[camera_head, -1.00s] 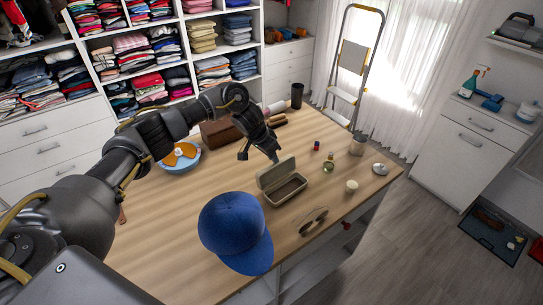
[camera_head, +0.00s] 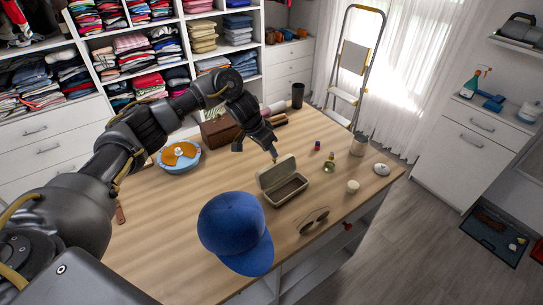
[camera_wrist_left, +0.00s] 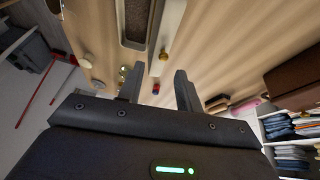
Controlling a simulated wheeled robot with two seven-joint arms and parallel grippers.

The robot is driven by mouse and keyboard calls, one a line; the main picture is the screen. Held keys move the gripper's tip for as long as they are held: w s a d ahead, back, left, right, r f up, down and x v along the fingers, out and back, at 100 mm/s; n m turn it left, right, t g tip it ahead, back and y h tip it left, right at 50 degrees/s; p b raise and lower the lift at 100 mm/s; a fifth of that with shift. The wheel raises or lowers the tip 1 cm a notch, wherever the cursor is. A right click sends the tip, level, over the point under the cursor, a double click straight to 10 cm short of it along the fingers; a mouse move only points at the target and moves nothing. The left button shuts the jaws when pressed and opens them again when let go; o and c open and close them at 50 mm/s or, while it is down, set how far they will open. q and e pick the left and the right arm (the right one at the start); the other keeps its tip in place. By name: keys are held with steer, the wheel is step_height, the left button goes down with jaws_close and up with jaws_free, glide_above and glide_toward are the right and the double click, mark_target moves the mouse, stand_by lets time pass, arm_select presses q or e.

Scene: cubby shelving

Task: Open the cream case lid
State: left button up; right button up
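The cream case (camera_head: 284,184) sits on the wooden table with its lid (camera_head: 275,170) raised, so the dark inside shows. It also shows at the top of the left wrist view (camera_wrist_left: 168,28), with a small brass-coloured piece at its edge. My left gripper (camera_head: 257,150) is above and behind the case, apart from the lid. In the left wrist view its two fingers (camera_wrist_left: 158,88) are spread apart with nothing between them. My right gripper is not in view.
A blue cap (camera_head: 234,230) lies in front of the case, and sunglasses (camera_head: 313,220) lie to its right. Small jars and a cup (camera_head: 358,145) stand at the table's right. A blue bowl (camera_head: 180,157) and a brown box (camera_head: 219,130) are behind left.

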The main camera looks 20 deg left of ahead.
arm_select(q)
steer(key=v, duration=0.7)
steer(key=shift+s+f, duration=0.1)
steer(key=shift+f, duration=0.05)
